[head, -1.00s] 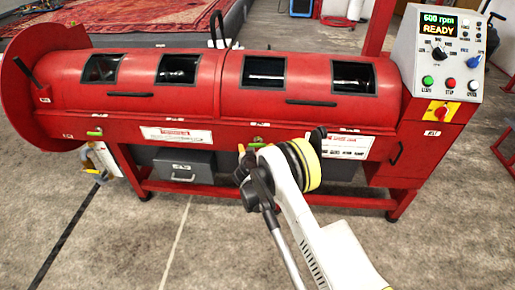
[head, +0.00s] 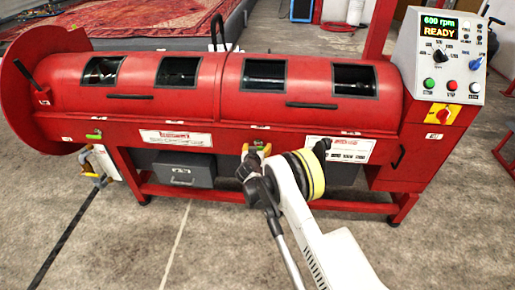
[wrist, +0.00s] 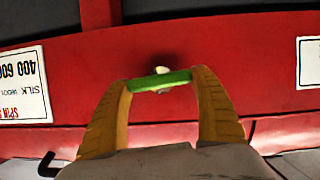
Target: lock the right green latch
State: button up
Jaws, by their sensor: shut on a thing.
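The green latch (wrist: 160,80) sits on the red front of the machine in the wrist view, below a dark round spot. Its green bar lies across between the two yellow fingers of my gripper (wrist: 161,84), one fingertip at each end. The gripper is shut on it. In the head view my gripper (head: 257,149) is at the machine's front, near the middle under the drum lid, and its fingers mostly hide this latch. Another green latch (head: 94,136) shows at the left end of the front, apart from my gripper.
The red drum machine (head: 215,120) has several windows and black lid handles. A control panel (head: 440,55) at its right reads 600 rpm and READY. A grey drawer box (head: 183,168) is below. Clear concrete floor (head: 180,250) lies in front.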

jog(key=shift+d+m+y, duration=0.1)
jog(key=shift+m+y, duration=0.2)
jog(key=shift+m, duration=0.2)
jog(key=o, duration=1.2)
jog(key=shift+s, duration=0.1)
jog(key=v, duration=1.2)
jog(key=shift+r, duration=0.1)
